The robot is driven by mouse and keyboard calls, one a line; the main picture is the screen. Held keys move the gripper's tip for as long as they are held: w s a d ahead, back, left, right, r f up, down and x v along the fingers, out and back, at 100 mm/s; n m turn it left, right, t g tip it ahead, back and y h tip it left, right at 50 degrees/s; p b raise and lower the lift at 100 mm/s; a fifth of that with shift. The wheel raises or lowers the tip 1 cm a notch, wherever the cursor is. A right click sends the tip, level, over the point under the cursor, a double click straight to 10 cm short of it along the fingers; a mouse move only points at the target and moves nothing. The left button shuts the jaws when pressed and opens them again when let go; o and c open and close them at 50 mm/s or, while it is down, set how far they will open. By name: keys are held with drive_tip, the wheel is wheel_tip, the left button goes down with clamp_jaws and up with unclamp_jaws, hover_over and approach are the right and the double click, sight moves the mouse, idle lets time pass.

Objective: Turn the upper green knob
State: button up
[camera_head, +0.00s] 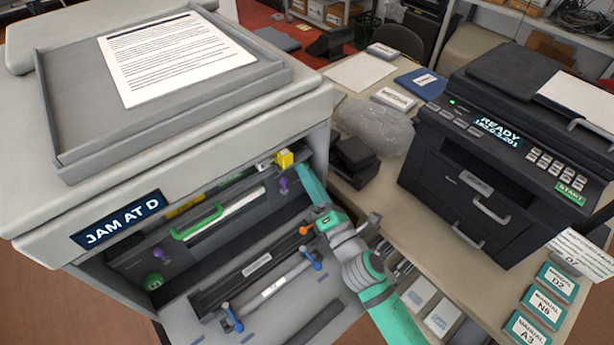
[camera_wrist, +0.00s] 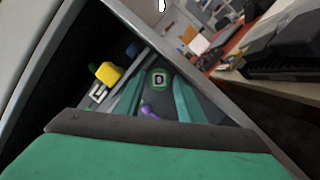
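In the wrist view a round dark knob with a green ring and a white letter D (camera_wrist: 159,79) shows between the tips of my gripper (camera_wrist: 163,75). The two teal fingers are spread apart with nothing clamped between them. I cannot tell how much gap is left between the tips and the knob. In the head view my gripper (camera_head: 305,178) reaches into the right end of the open printer bay, and its fingers and wrist hide the D knob. Another green round knob (camera_head: 153,281) sits low at the left end of the bay.
A yellow block (camera_head: 284,158) is close beside my fingers, also in the wrist view (camera_wrist: 108,74). A purple lever (camera_wrist: 150,111) lies near them. A green handle (camera_head: 197,222) and blue levers (camera_head: 316,266) are in the bay. A black printer (camera_head: 470,200) stands right.

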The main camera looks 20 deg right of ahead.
drive_tip(key=c, duration=0.8)
drive_tip(key=shift+m, duration=0.3)
drive_tip(key=shift+s+a+r+m+g+h, duration=0.1)
drive_tip(key=shift+m+g+h, duration=0.35)
drive_tip(key=shift+m, duration=1.85)
drive_tip(key=shift+w+a+r+m+g+h, duration=0.15)
drive_tip(key=shift+m+g, duration=0.55)
drive_tip(key=shift+m, duration=1.6)
drive_tip(key=shift+s+d+r+m+g+h, duration=0.15)
drive_tip(key=shift+m+g+h, duration=0.3)
drive_tip(key=shift+m, duration=1.85)
drive_tip(key=shift+a, duration=0.15)
